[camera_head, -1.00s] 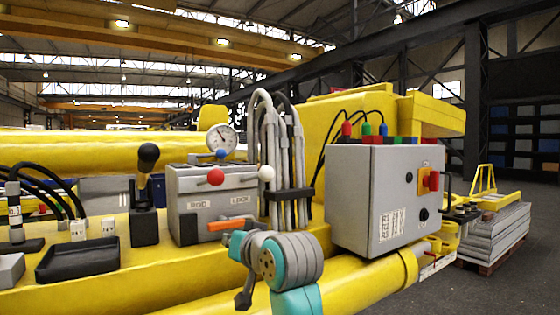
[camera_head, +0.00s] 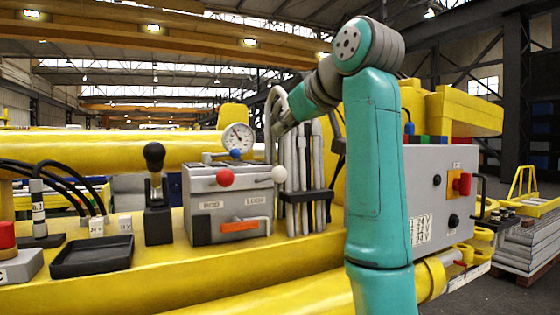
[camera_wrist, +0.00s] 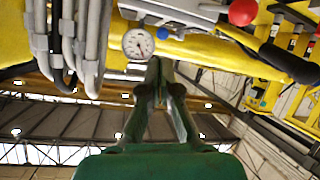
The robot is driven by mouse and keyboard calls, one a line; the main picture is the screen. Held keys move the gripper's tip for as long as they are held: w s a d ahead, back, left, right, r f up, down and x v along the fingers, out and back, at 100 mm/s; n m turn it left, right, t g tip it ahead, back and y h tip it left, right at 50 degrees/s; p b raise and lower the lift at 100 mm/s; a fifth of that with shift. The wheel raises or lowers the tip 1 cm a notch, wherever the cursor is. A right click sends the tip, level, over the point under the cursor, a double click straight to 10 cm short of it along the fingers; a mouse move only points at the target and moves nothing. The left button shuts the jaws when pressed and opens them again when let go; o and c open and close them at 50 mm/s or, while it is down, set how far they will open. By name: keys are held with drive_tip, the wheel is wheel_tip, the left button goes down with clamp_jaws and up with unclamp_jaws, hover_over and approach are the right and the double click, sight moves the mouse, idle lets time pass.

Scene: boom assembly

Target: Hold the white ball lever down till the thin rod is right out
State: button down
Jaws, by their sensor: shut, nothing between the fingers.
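In the head view my wrist is above the white ball by the hoses; the fingers cannot be made out there. I cannot make out the white ball in the wrist view or identify the thin rod.
Grey hoses (camera_head: 300,165) rise just right of the white ball. A black joystick (camera_head: 155,160) and black tray (camera_head: 92,257) lie left of the valve block. The grey control box (camera_head: 432,180) is partly behind my arm. Space above the block's left side is free.

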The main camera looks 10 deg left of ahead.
sight(275, 168)
drive_tip(key=shift+s+d, duration=0.45)
drive_tip(key=shift+w+a+f, duration=0.55)
drive_tip(key=shift+w+f, duration=0.35)
drive_tip(key=shift+f, duration=0.25)
drive_tip(key=shift+w+a+f, duration=0.6)
drive_tip(key=shift+w+f, duration=0.3)
drive_tip(key=shift+f, duration=0.25)
drive_tip(key=shift+w+a+f, duration=0.55)
drive_tip(key=shift+w+f, duration=0.35)
drive_tip(key=shift+f, duration=0.25)
